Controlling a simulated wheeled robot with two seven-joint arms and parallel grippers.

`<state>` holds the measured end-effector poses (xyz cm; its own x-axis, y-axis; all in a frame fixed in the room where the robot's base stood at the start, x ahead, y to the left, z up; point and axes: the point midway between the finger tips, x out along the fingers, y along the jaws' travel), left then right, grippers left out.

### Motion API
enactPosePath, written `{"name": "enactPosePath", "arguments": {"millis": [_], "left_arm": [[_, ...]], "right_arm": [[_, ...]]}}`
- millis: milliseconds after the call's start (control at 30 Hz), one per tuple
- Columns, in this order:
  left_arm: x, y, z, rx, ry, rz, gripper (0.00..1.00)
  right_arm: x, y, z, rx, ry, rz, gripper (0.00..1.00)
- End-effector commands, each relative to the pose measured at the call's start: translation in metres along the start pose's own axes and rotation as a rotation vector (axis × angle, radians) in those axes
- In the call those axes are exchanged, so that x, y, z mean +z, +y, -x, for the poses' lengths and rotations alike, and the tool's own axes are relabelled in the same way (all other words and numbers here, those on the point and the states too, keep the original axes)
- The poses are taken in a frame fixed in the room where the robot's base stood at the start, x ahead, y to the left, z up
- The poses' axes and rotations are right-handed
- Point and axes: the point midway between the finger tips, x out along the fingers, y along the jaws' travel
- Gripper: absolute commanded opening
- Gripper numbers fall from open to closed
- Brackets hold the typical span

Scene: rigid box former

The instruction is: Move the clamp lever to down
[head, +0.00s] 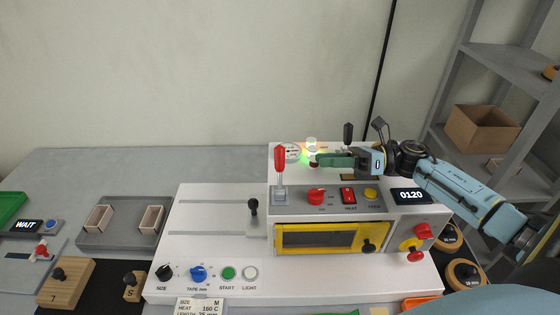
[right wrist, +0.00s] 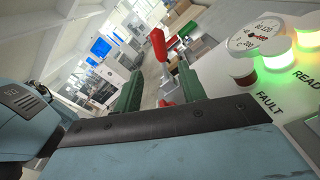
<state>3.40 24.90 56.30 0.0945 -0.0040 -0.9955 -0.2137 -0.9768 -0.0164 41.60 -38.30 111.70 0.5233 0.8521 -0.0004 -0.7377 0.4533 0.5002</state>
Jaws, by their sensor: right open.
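A lever with a red handle (head: 280,160) stands upright on the left of the white machine's raised panel. It also shows in the right wrist view (right wrist: 158,45), ahead of and between the fingers. A black-handled lever (head: 348,133) stands behind my right arm, and a black-knobbed lever (head: 253,208) stands on the lower deck. I cannot read a label that marks the clamp lever. My right gripper (head: 318,160) reaches in from the right above the panel, its green fingers pointing left. My left gripper is not in view.
A lit stack light (head: 311,145) and a round gauge (head: 292,152) sit close to the right fingers. The yellow-framed window (head: 318,238) is in front. Space left of the red handle is clear.

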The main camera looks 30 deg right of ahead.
Motion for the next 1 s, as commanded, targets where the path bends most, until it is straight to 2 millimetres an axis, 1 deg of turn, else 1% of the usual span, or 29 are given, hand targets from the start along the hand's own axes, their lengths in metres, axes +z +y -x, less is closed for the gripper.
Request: {"name": "enactPosePath", "arguments": {"millis": [33,300,400,500,600,700,967,1000], "left_arm": [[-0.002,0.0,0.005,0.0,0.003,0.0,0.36],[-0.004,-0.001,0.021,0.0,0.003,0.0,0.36],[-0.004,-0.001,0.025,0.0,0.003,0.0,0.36],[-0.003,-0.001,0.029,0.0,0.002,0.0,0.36],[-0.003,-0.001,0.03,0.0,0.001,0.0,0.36],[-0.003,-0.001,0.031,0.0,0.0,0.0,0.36],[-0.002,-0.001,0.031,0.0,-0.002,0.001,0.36],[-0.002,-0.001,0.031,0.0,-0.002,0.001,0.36]], "right_arm": [[0.003,0.003,-0.011,0.005,-0.003,0.001,0.41],[0.004,0.003,-0.069,0.004,-0.003,0.002,0.41],[0.004,0.002,-0.086,0.003,-0.003,0.002,0.41],[0.003,0.002,-0.099,0.002,-0.003,0.001,0.41],[0.002,0.001,-0.108,0.002,-0.001,0.001,0.41],[0.001,0.001,-0.112,0.001,-0.001,0.001,0.41],[0.001,0.001,-0.113,0.001,0.0,0.001,0.41],[0.001,0.001,-0.112,0.001,0.0,0.001,0.37]]}}
